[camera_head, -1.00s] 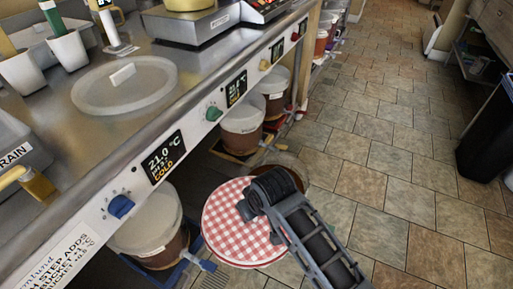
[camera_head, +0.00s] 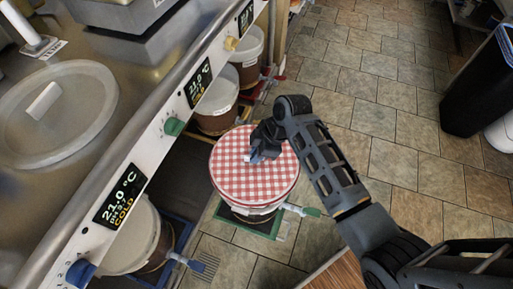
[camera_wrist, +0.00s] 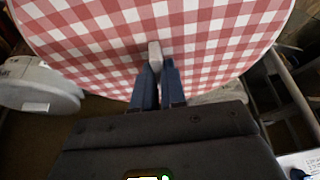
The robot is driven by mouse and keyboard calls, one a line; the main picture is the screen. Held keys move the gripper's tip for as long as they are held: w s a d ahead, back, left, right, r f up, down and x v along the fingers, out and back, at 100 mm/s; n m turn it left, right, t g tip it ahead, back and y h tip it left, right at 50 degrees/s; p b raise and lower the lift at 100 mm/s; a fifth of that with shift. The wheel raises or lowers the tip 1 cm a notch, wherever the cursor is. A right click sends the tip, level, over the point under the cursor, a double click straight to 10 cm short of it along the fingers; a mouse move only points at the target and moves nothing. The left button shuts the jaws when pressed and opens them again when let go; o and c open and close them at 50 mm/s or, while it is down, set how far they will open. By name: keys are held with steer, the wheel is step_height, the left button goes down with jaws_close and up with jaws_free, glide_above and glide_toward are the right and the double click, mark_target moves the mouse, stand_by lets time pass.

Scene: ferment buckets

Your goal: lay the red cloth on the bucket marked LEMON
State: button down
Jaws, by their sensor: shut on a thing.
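The red cloth (camera_head: 232,174) is a round red-and-white checked piece, spread flat. In the head view it is over a bucket (camera_head: 253,214) at the counter's front; I cannot tell whether it rests on the rim or hovers just above. My gripper (camera_head: 258,153) is above the cloth, its fingers shut on a small pale tab at the cloth's middle. In the wrist view the cloth (camera_wrist: 95,45) fills the upper part, with the tab (camera_wrist: 155,52) at my gripper (camera_wrist: 160,72). The cloth hides the bucket's top. I cannot read a LEMON mark on any bucket.
The bucket stands on a green-edged base (camera_head: 233,221) with a tap sticking out right. Other lidded buckets stand under the steel counter (camera_head: 110,135), one at the lower left (camera_head: 140,240). A black bin (camera_head: 482,85) stands at the right. The tiled floor (camera_head: 380,90) between is clear.

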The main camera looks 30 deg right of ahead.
mark_target(256, 165)
steer(key=shift+r+n+g, duration=0.15)
steer(key=shift+n+g, duration=0.15)
steer(key=shift+n, duration=0.4)
step_height(256, 165, down, 4)
steer(key=b, duration=0.4)
steer(key=shift+a, duration=0.1)
steer(key=shift+f+b, duration=0.3)
steer(key=shift+f, duration=0.45)
steer(key=shift+f+p, duration=0.4)
steer(key=shift+f, duration=0.4)
stand_by(3.0)
steer(key=c, duration=1.1)
jaws_free()
steer(key=shift+o, duration=0.2)
